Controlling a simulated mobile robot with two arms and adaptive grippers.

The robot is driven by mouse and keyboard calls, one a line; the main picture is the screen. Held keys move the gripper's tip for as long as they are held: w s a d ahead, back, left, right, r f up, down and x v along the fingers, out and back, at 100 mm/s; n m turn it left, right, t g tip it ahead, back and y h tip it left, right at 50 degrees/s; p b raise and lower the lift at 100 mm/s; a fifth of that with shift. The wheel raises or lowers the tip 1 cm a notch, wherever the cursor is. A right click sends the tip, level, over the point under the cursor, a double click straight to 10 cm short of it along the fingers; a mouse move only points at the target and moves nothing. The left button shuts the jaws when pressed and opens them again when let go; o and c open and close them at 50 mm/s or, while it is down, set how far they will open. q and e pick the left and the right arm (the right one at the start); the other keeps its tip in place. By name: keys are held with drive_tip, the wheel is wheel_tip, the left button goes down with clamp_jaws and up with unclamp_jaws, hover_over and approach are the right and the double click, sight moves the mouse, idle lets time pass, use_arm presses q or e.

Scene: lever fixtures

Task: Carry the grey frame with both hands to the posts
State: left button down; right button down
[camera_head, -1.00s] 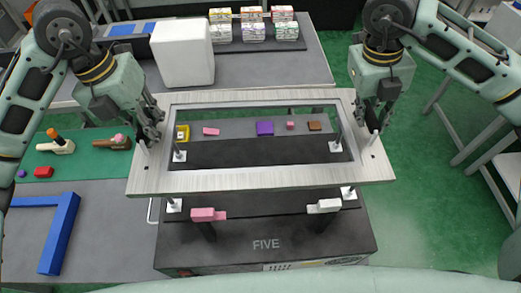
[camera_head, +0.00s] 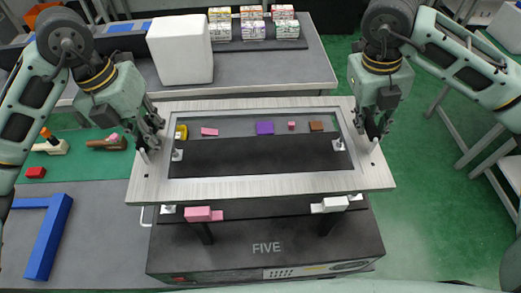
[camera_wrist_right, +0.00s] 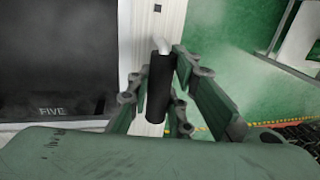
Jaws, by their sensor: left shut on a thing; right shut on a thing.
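The pale grey rectangular frame (camera_head: 260,187) hangs level above a black box marked FIVE (camera_head: 230,260). My left gripper (camera_head: 149,140) is shut on the frame's left handle. My right gripper (camera_head: 372,130) is shut on its right handle; in the right wrist view a black handle (camera_wrist_right: 160,85) with a pale tip stands between the fingers. Thin posts on white square bases rise from the box. The back left post (camera_head: 177,154) and back right post (camera_head: 339,145) show through the frame's opening. The two front posts are mostly hidden by the front rail.
A blue bracket (camera_head: 50,240) and a green mat (camera_head: 70,165) with toy parts lie at left. A white block (camera_head: 180,52) and stacked cartons stand behind. Green floor is open at right.

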use_arm(q)
drive_tip(key=shift+a+f, duration=0.35)
use_arm(e)
drive_tip(key=shift+d+f, duration=0.3)
drive_tip(key=shift+d, duration=0.05)
use_arm(q)
drive_tip(key=c, duration=2.1)
unclamp_jaws()
use_arm(e)
drive_tip(key=c, duration=1.8)
unclamp_jaws()
use_arm(q)
drive_tip(key=o, duration=0.5)
drive_tip(key=shift+s+d+r, duration=0.1)
drive_tip(key=shift+d, duration=0.1)
drive_tip(key=shift+c, duration=0.2)
use_arm(e)
drive_tip(key=shift+o, duration=1.1)
drive_tip(key=shift+s+a, duration=0.1)
drive_tip(key=shift+a, duration=0.05)
drive_tip(key=shift+a+r, duration=0.1)
drive_tip(key=shift+r, duration=0.05)
use_arm(q)
drive_tip(key=v, duration=1.2)
use_arm(e)
wheel_tip(320, 180, up, 12)
drive_tip(key=a, duration=0.2)
drive_tip(key=shift+a+f, duration=0.2)
